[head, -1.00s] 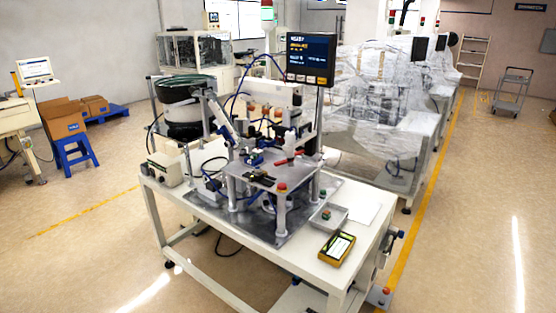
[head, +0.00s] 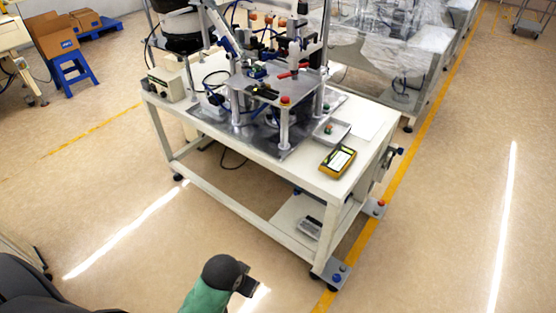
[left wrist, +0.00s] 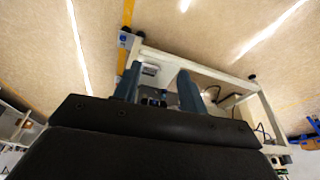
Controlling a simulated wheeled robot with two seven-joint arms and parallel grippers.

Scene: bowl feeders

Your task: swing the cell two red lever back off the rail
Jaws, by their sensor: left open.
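A red lever (head: 290,74) sits on the raised metal plate (head: 240,84) of the fixture on the white bench. It is small in the head view, and its contact with the rail cannot be made out. My left gripper (head: 246,284) is low in the head view, in front of the bench and well apart from the lever. In the left wrist view the two fingers of my left gripper (left wrist: 157,80) are spread with nothing seen between them. The lever cannot be made out there. My right gripper is in neither view.
The bench (head: 240,155) carries a yellow handheld device (head: 338,161), a grey tray (head: 330,133) and a control box (head: 166,84). A red button (head: 285,99) is on the plate's front corner. Plastic-wrapped machines (head: 400,50) stand behind. The floor in front is clear.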

